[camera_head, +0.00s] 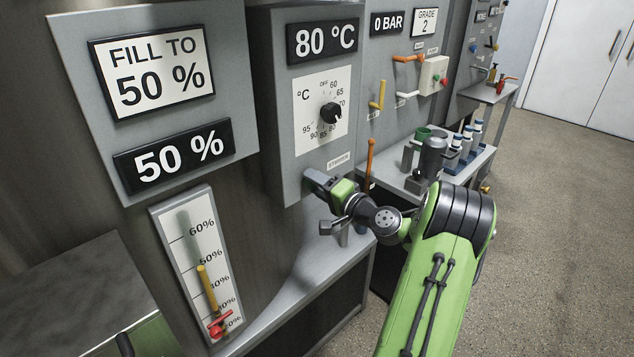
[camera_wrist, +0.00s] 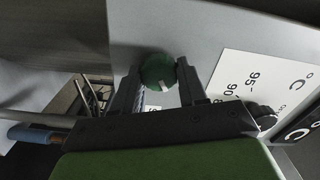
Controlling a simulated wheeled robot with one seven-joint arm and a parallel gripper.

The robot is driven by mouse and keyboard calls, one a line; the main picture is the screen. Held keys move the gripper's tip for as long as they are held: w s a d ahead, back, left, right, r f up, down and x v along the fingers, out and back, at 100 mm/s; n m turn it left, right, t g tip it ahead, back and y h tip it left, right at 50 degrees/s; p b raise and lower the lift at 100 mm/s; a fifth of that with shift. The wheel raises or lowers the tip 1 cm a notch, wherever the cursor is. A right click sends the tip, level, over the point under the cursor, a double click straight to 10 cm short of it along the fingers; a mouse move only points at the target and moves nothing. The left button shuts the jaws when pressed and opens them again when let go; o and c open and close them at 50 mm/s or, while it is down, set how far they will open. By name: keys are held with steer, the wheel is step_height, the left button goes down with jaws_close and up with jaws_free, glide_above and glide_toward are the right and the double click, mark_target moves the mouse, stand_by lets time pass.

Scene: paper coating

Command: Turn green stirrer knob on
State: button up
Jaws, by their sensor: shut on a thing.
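The green stirrer knob (camera_wrist: 159,71) is round with a pale mark on its face. It sits on the grey panel between the two fingers of my gripper (camera_wrist: 157,85), which is shut on it in the wrist view. In the head view my gripper (camera_head: 318,184) reaches the lower part of the grey control box, just under the STIRRER label (camera_head: 340,161). The knob itself is hidden there behind my gripper.
The black temperature knob (camera_head: 331,113) and its dial are above my gripper, under the 80 °C display (camera_head: 325,39). An orange lever (camera_head: 370,160) stands close to the right of my gripper. A grey ledge (camera_head: 300,290) runs below.

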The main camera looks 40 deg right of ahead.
steer(key=o, duration=1.1)
steer(key=shift+c, duration=0.2)
steer(key=shift+s, duration=0.1)
steer(key=s, duration=1.5)
steer(key=shift+s+d, duration=0.2)
steer(key=shift+s, duration=0.1)
